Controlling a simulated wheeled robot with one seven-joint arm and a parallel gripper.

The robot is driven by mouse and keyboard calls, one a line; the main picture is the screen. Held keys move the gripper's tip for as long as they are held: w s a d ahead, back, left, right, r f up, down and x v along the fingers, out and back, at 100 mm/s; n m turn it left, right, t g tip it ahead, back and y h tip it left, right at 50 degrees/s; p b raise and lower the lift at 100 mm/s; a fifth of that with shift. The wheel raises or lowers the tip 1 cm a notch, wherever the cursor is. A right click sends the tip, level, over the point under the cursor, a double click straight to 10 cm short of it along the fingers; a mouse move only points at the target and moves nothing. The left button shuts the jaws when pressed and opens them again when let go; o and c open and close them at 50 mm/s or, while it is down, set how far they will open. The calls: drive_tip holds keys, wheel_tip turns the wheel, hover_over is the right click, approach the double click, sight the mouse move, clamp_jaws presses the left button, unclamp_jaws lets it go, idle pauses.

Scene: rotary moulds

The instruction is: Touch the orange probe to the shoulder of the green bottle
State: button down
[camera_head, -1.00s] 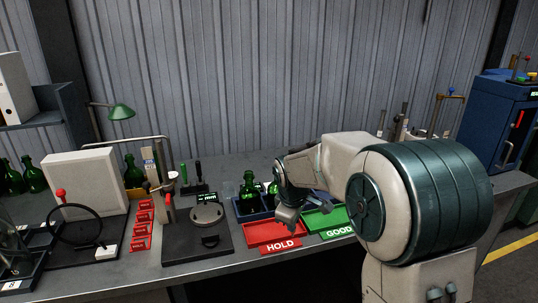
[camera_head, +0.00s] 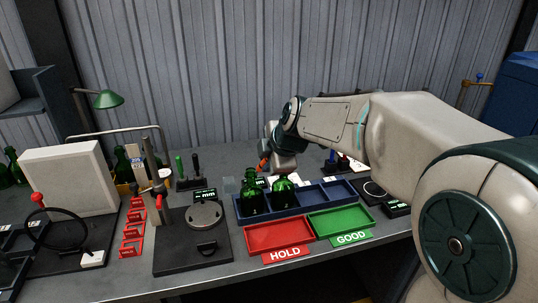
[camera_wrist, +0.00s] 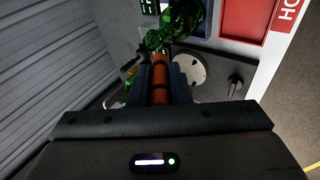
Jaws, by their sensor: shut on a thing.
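Two green bottles stand upright in the blue divided tray (camera_head: 312,201): a left one (camera_head: 250,196) and a right one (camera_head: 283,198). My gripper (camera_head: 270,156) is just behind and above them. It is shut on the orange probe (camera_head: 263,163), which also shows between the jaws in the wrist view (camera_wrist: 160,70). There the probe points away from me toward green bottle glass (camera_wrist: 188,18). Its far end overlaps the glass in that view; I cannot tell whether they touch.
A red HOLD tray (camera_head: 279,236) and a green GOOD tray (camera_head: 340,222) lie in front of the blue tray. A black gauge stand with a round plate (camera_head: 205,215) is at the left. A green-shaded lamp (camera_head: 108,99) stands at the back left.

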wheel_tip(320, 180, down, 7)
drive_tip(key=b, duration=0.3)
drive_tip(key=shift+d, duration=0.15)
drive_tip(key=shift+b, duration=0.55)
idle(0.6)
drive_tip(key=shift+f, duration=0.15)
drive_tip(key=shift+w+f+b, duration=0.3)
drive_tip(key=shift+b, duration=0.35)
drive_tip(key=shift+w+a+f+b, duration=0.3)
drive_tip(key=shift+f+b, duration=0.1)
drive_tip(key=shift+b, duration=1.15)
idle(3.1)
drive_tip(key=shift+s+r, duration=0.1)
drive_tip(key=shift+r, duration=0.05)
idle(0.4)
